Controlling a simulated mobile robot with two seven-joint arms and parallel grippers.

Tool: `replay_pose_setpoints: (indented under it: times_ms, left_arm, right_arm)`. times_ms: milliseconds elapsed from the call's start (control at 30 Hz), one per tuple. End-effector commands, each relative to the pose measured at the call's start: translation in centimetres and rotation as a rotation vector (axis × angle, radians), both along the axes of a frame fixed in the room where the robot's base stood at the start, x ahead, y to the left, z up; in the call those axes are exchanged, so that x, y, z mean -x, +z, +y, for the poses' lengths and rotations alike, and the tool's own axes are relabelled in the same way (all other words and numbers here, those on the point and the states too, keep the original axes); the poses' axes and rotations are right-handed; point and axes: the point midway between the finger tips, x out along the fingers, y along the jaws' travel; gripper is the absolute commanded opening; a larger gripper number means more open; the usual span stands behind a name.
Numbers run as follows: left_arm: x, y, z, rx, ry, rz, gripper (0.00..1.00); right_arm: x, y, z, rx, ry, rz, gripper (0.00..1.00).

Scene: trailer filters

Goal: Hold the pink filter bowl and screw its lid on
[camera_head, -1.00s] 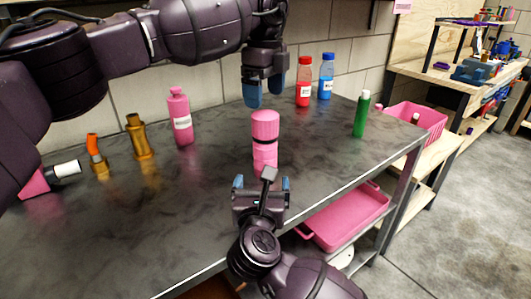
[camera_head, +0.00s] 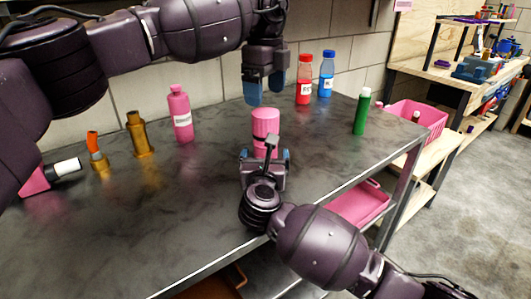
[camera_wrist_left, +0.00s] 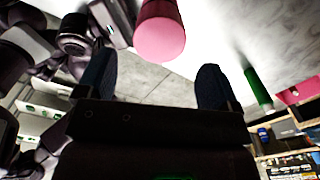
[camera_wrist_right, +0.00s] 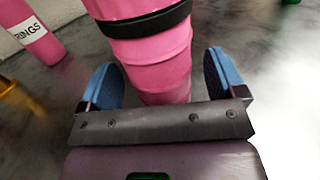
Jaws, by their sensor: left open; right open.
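The pink filter (camera_head: 265,122) stands upright on the dark bench in the head view. Its upper pink part, the lid, sits on the bowl with a black ring around the joint, seen in the right wrist view. The pink bowl (camera_wrist_right: 150,58) is between the fingers of my open right gripper (camera_head: 264,157), with gaps at its sides. That gripper hides the lower bowl in the head view. My left gripper (camera_head: 264,91) is open and empty, above and behind the filter. The round pink lid top (camera_wrist_left: 160,40) shows beyond its fingers in the left wrist view.
A pink bottle (camera_head: 181,115), brass fittings (camera_head: 139,135), a red bottle (camera_head: 304,80), a blue bottle (camera_head: 326,75) and a green bottle (camera_head: 362,113) stand around. A pink tray (camera_head: 358,205) lies below the bench. The bench front is clear.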

Motion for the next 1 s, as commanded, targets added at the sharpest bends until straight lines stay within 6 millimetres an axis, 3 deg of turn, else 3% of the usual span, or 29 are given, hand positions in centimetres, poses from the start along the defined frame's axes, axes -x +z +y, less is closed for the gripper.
replay_pose_setpoints:
  times_ms: [467,933,1000]
  left_arm:
    - [0.00,-0.03,0.00,0.000,0.000,0.000,0.87]
    - [0.00,-0.02,0.00,0.000,0.000,0.000,0.87]
    - [0.00,-0.02,0.00,0.000,0.000,0.000,0.94]
  right_arm:
    - [-1.00,0.02,-0.15,0.000,-0.001,0.000,0.89]
    - [-0.98,0.02,-0.13,0.000,-0.001,0.000,0.19]
    - [-0.98,0.02,-0.13,0.000,-0.001,0.000,0.08]
